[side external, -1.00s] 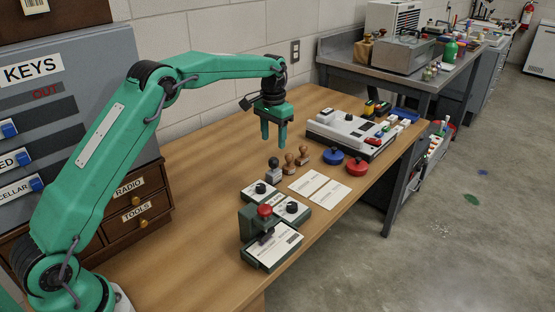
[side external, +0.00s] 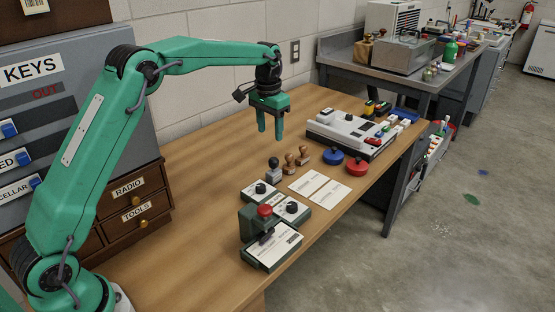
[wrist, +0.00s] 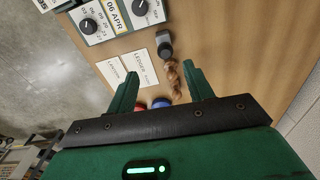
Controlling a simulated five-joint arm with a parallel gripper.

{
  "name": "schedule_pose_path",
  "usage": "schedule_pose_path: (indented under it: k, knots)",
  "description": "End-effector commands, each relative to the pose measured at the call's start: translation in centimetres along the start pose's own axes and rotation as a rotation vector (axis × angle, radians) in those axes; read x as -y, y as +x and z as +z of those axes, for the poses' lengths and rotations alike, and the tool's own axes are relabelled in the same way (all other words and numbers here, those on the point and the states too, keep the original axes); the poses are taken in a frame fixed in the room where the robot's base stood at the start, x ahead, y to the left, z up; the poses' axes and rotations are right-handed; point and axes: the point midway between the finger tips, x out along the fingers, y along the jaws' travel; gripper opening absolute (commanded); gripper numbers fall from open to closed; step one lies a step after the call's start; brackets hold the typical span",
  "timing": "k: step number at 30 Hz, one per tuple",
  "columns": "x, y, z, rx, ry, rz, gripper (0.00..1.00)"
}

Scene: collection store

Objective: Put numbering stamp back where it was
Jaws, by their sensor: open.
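A small grey stamp with a dark round handle (side external: 274,170) stands upright on the wooden table, at the left end of a row with two brown wooden-handled stamps (side external: 290,163). It is likely the numbering stamp, though no marking is readable. In the wrist view the dark-handled stamp (wrist: 164,45) shows beyond the fingertips, next to the wooden stamps (wrist: 172,75). My gripper (side external: 271,130) is open and empty, in the air above and behind the row. In the wrist view my gripper (wrist: 163,82) has its fingers wide apart with nothing between them.
Two white cards (side external: 308,184) lie right of the stamps. Dial boxes (side external: 259,191) and a green press with a red knob (side external: 265,212) stand in front. Blue (side external: 332,156) and red (side external: 356,166) round pads and a white device (side external: 345,133) are to the right.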

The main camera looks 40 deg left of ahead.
Motion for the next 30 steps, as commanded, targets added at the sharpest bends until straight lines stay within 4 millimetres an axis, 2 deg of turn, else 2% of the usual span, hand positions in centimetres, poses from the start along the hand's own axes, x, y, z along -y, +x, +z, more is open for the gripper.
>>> schedule_pose_path:
  k: [1, 6, 15, 24, 30]
  knots:
    - [-0.3, -1.2, 0.6, -0.015, 0.0, -0.002, 0.52]
    - [-1.1, -4.5, 3.2, -0.058, -0.006, -0.007, 0.52]
    - [-2.5, -9.2, 8.8, -0.134, -0.012, -0.013, 0.52]
    - [-3.9, -12.0, 15.3, -0.211, -0.02, -0.016, 0.52]
    - [-4.7, -12.9, 19.8, -0.262, -0.026, -0.016, 0.52]
